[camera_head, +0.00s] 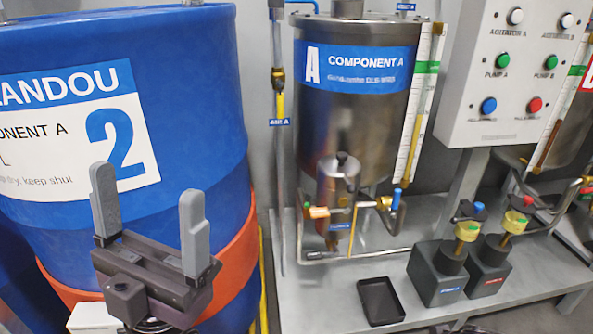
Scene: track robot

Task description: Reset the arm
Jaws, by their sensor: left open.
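My left gripper (149,215) is at the lower left of the head view. Its two grey fingers point up and stand wide apart with nothing between them. It is in front of a large blue drum (203,110) with a white and blue label (85,130) marked 2. I see no contact between the fingers and the drum. A small dark part at the bottom edge, right of the middle, is too cut off to tell what it is. My right gripper does not clearly show.
A grey bench (325,300) carries a steel tank (350,120) labelled COMPONENT A, a black tray (380,301) and two dark pump-like blocks (437,275) with yellow collars. A control panel (515,75) with coloured buttons is at upper right. An orange band (235,265) rings the drum.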

